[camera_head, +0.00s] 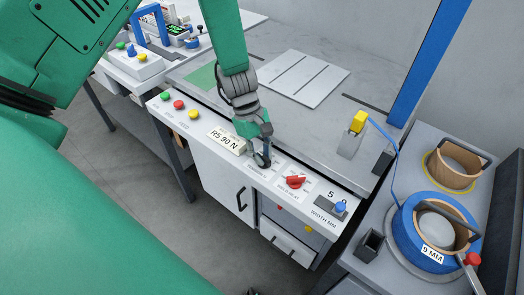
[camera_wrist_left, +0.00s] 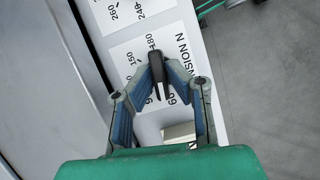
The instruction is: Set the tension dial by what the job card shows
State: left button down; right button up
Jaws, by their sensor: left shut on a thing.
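The job card (camera_head: 222,141) on the console's front left reads "R5 90 N". My left gripper (camera_head: 261,158) is down at the tension dial, beside the card. In the left wrist view the fingers (camera_wrist_left: 158,84) are shut on the dial's black knob (camera_wrist_left: 155,66). The dial's white plate (camera_wrist_left: 122,55) is marked "TENSION N", with 60, 150 and 180 readable and other marks partly covered by the fingers. One end of the knob lies towards 180; I cannot tell which end is the pointer. My right gripper is not in view.
A red dial (camera_head: 295,182) and a blue knob (camera_head: 340,208) by "WIDTH MM" sit right of my gripper. Red, green and yellow buttons (camera_head: 179,105) are on the left. A blue strap coil (camera_head: 408,226) marked "9 MM" stands right. The blue upright (camera_head: 424,70) rises behind.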

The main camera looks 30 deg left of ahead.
pick_arm(q)
jog(key=m+p, duration=0.1)
jog(key=m+g+p, duration=0.1)
jog(key=m, duration=0.1)
jog(key=shift+d+r, duration=0.1)
jog(key=shift+d, duration=0.15)
jog(key=shift+m+g+y+p, duration=0.6)
jog(key=shift+m+g, duration=0.1)
jog(key=shift+m, duration=1.3)
jog(key=c, duration=1.6)
grip_release()
jog(key=shift+d, duration=0.1)
